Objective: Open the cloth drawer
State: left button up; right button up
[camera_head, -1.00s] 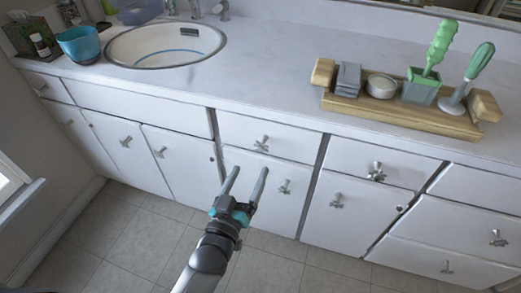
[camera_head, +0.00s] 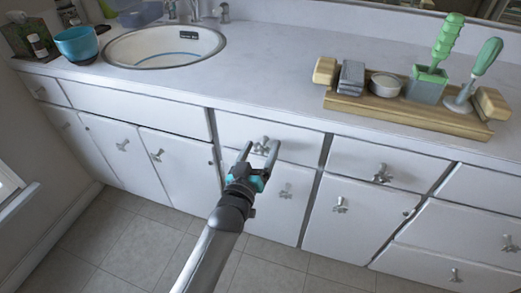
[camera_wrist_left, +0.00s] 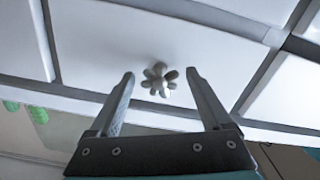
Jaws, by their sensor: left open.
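A row of white drawers runs under the countertop; no label tells which is the cloth drawer. My left gripper (camera_head: 260,150) is at the closed middle drawer (camera_head: 300,146), right of the sink. Its two fingers are open, one on each side of that drawer's metal knob (camera_head: 262,144). In the left wrist view, the petal-shaped knob (camera_wrist_left: 160,80) shows between the fingertips of my left gripper (camera_wrist_left: 162,74), with gaps on both sides. I cannot tell how deep the fingers reach around it. My right gripper is not in view.
Cabinet doors with knobs (camera_head: 285,192) lie below. Another closed drawer (camera_head: 388,163) is to the right. On the counter are a sink (camera_head: 165,47), a blue bowl (camera_head: 77,44) and a wooden tray (camera_head: 405,115) holding brushes and a jar. The tiled floor (camera_head: 150,245) is clear.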

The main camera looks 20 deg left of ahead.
pick_arm(q)
jog(key=shift+c, duration=0.3)
grip_shut()
dwell(0.3)
dwell(0.3)
